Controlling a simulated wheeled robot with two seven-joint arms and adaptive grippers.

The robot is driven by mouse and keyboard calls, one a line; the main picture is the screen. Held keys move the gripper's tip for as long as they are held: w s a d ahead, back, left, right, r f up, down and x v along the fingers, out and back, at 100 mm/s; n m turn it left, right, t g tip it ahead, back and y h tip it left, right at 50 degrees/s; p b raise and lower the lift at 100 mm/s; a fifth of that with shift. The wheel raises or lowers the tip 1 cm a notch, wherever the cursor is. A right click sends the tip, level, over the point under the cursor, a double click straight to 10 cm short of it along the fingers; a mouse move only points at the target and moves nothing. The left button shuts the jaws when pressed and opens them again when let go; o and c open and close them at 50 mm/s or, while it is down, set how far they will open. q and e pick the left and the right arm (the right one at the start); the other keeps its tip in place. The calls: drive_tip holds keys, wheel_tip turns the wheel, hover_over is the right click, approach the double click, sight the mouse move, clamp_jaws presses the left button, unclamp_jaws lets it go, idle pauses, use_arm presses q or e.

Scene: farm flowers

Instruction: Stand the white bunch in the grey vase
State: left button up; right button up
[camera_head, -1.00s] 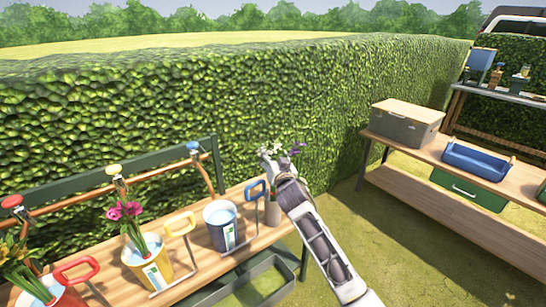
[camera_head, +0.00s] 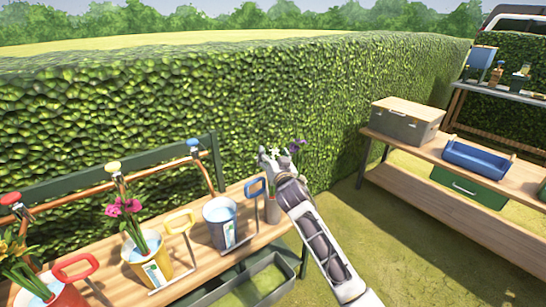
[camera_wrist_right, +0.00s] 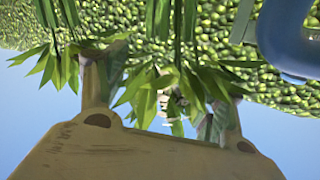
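The grey vase (camera_head: 272,211) stands at the right end of the flower bench, partly covered by my right arm. My right gripper (camera_head: 268,158) is above it, beside a few white blooms (camera_head: 275,152). I cannot tell whether the white stems are inside the vase. My left gripper is out of view.
A blue-handled bucket (camera_head: 221,224), a yellow bucket (camera_head: 150,262) with pink flowers and a red bucket (camera_head: 62,296) stand left along the bench. A hedge (camera_head: 200,100) rises behind. The right-hand table holds a grey box (camera_head: 405,125) and a blue tray (camera_head: 478,160).

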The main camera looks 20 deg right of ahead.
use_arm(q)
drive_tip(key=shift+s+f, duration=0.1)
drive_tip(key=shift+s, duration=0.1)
use_arm(e)
drive_tip(key=shift+o, duration=0.7)
drive_tip(key=shift+s+f, duration=0.1)
drive_tip(key=shift+s, duration=1.25)
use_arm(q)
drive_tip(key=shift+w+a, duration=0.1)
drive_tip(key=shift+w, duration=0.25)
use_arm(e)
drive_tip(key=s, duration=0.9)
drive_tip(key=shift+s+a, duration=0.15)
drive_tip(key=shift+a, duration=0.1)
